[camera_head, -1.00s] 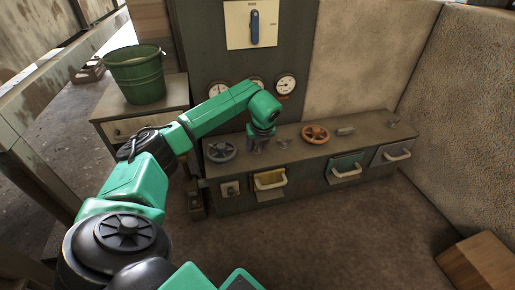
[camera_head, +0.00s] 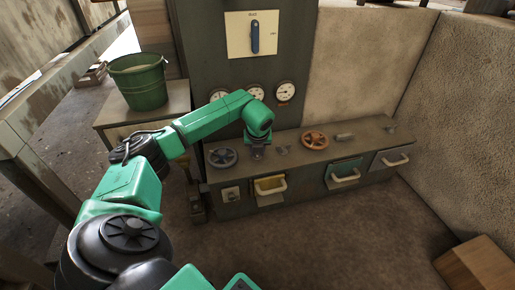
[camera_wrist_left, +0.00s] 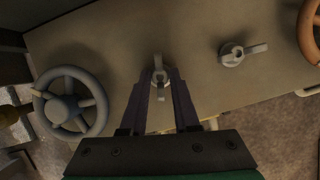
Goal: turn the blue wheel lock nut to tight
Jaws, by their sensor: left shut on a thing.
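The blue wheel (camera_head: 222,157) is a dull blue-grey handwheel at the left end of the bench top. It also shows at the left of the left wrist view (camera_wrist_left: 60,109). Just right of it is a small grey lock nut (camera_wrist_left: 159,73) with a short lever. My left gripper (camera_head: 257,155) points down over the bench and is shut on this nut; the fingertips (camera_wrist_left: 161,78) sit on either side of it. In the head view the gripper hides the nut. My right gripper is not in view.
To the right along the bench are a second lock nut (camera_head: 282,150), an orange wheel (camera_head: 315,141) and a grey lever piece (camera_head: 345,136). Drawers with pale handles (camera_head: 270,188) are in the bench front. A panel with gauges (camera_head: 285,91) and a blue lever (camera_head: 254,37) rises behind.

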